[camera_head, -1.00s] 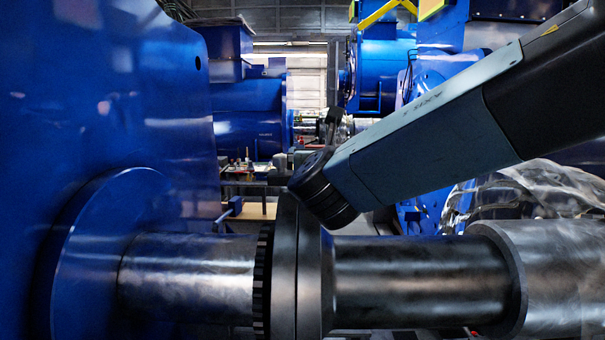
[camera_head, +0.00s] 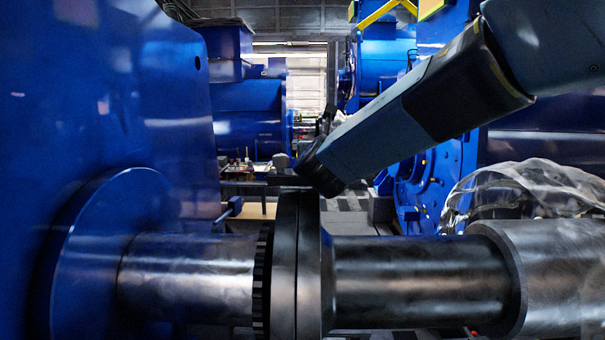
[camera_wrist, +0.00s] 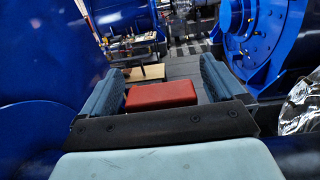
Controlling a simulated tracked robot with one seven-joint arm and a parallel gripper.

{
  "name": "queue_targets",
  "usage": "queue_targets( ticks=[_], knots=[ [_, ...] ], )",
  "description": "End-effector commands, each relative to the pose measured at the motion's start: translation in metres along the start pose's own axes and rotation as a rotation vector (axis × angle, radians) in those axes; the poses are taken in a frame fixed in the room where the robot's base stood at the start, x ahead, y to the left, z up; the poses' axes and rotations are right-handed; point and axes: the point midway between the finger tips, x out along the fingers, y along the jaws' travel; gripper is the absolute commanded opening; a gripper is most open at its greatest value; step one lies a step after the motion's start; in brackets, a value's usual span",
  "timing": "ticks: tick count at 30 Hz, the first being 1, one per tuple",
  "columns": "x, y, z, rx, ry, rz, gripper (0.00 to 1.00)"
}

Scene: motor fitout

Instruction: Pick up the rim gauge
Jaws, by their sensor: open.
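In the wrist view my gripper (camera_wrist: 162,70) is open, its two blue-grey textured fingers set wide apart. A plain red block (camera_wrist: 162,95) shows between the fingers. I cannot tell whether it is the rim gauge or whether the fingers touch it; a gap shows at its right side. No other thing can be made out as the rim gauge. In the head view my arm reaches down and left behind the large dark coupling flange (camera_head: 298,265), and my fingers cannot be made out there.
A thick steel shaft (camera_head: 420,280) runs across the front, through the flange to a blue motor housing (camera_head: 90,120) at left. Clear crumpled wrap (camera_head: 530,185) lies at right. A workbench (camera_head: 245,185) with small items stands behind. More blue machines (camera_head: 245,115) are farther back.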

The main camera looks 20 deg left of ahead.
Motion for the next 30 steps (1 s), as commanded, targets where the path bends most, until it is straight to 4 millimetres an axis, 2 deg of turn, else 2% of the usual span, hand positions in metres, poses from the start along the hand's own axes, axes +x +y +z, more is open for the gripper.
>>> queue_targets(
  ticks=[7,30],
  knots=[
    [0.0006,0.0002,0.0001,0.000,0.000,0.000,0.94],
    [0.0002,0.0008,0.0001,0.000,0.000,0.001,0.20]
  ],
)
